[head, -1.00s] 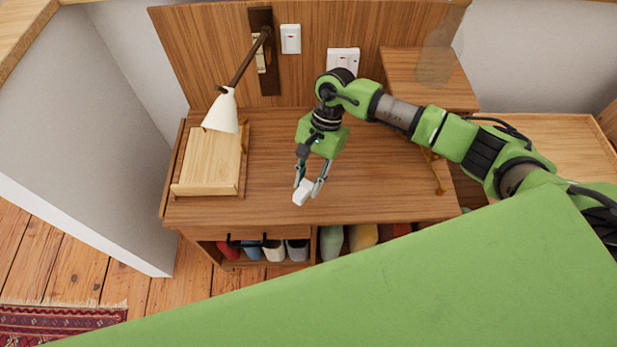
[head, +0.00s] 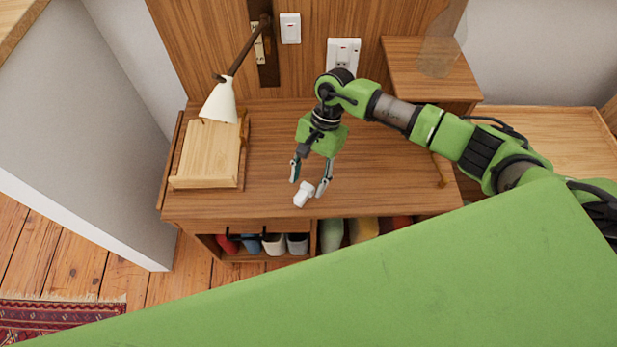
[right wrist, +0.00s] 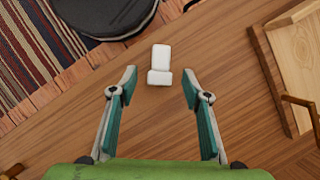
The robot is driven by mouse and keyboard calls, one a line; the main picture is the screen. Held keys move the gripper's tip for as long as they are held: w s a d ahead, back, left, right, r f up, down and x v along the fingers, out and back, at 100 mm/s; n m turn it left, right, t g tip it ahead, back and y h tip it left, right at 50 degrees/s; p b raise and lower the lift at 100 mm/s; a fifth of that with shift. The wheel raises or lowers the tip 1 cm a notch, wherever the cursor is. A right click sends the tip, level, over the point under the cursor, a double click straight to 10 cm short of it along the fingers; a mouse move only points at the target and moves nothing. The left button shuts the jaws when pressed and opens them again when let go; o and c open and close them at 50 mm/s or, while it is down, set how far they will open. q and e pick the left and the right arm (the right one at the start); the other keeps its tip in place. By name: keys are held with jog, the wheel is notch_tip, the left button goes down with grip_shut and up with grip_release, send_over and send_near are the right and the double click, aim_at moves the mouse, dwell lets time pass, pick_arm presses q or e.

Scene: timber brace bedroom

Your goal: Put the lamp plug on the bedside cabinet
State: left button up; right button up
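The lamp plug (head: 304,194) is a small white two-part block near the front edge of the wooden bedside cabinet (head: 380,185). It appears to lie on the cabinet top. In the right wrist view the plug (right wrist: 160,63) lies just beyond and between the fingertips, with a gap on both sides. My right gripper (head: 308,186) is open and empty, just above the plug; its spread fingers also show in the right wrist view (right wrist: 159,77). My left gripper is not in view.
A lamp with a white shade (head: 220,102) leans over a light wooden stand (head: 208,153) at the cabinet's left. White sockets (head: 343,54) are on the back panel. A raised wooden box (head: 425,70) stands at the back right. The cabinet top's middle is clear.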

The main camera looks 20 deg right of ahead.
jog(key=v, duration=1.2)
jog(key=shift+a, duration=0.1)
